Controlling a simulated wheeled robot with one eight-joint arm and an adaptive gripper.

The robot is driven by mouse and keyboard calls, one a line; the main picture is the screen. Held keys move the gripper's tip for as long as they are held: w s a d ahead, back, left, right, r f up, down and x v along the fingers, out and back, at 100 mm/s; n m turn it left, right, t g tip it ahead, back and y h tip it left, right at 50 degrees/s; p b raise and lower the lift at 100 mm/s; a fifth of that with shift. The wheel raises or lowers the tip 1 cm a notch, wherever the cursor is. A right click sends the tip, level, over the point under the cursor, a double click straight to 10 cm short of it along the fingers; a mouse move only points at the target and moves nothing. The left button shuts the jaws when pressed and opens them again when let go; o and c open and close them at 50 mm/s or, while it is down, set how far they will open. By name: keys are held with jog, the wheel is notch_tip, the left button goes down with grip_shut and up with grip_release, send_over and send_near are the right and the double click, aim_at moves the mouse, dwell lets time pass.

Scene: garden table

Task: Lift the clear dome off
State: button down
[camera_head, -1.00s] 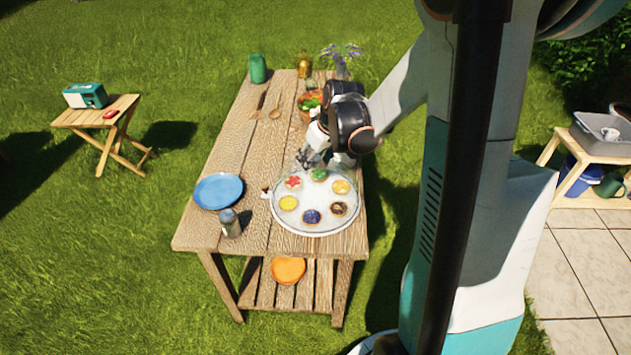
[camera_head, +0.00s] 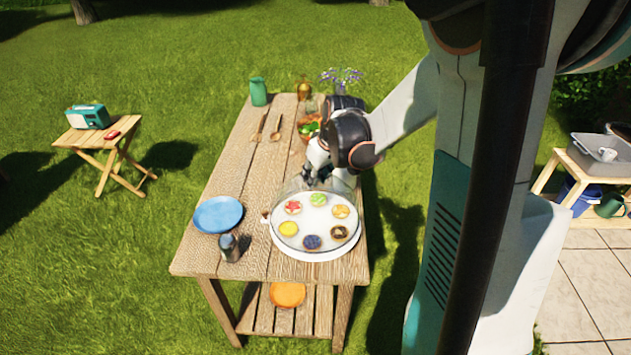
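The clear dome (camera_head: 284,190) stands over a round white plate (camera_head: 318,257) on the right front part of the wooden table. Several round tarts with coloured toppings show through it. My gripper (camera_head: 317,180) is at the top of the dome, its dark fingers close together where the knob would be. The fingers seem shut on the knob, which they hide. The dome's rim looks slightly above the plate's front edge, but the gap is too small to be sure.
A blue plate (camera_head: 218,214) and a grey shaker (camera_head: 229,248) stand left of the dome. Behind are wooden spoons (camera_head: 277,128), a vegetable bowl (camera_head: 309,127), a green jug (camera_head: 258,91) and flowers (camera_head: 341,76). The table's middle left is clear.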

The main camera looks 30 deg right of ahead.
notch_tip(320, 180, up, 17)
jog(key=p, duration=0.4)
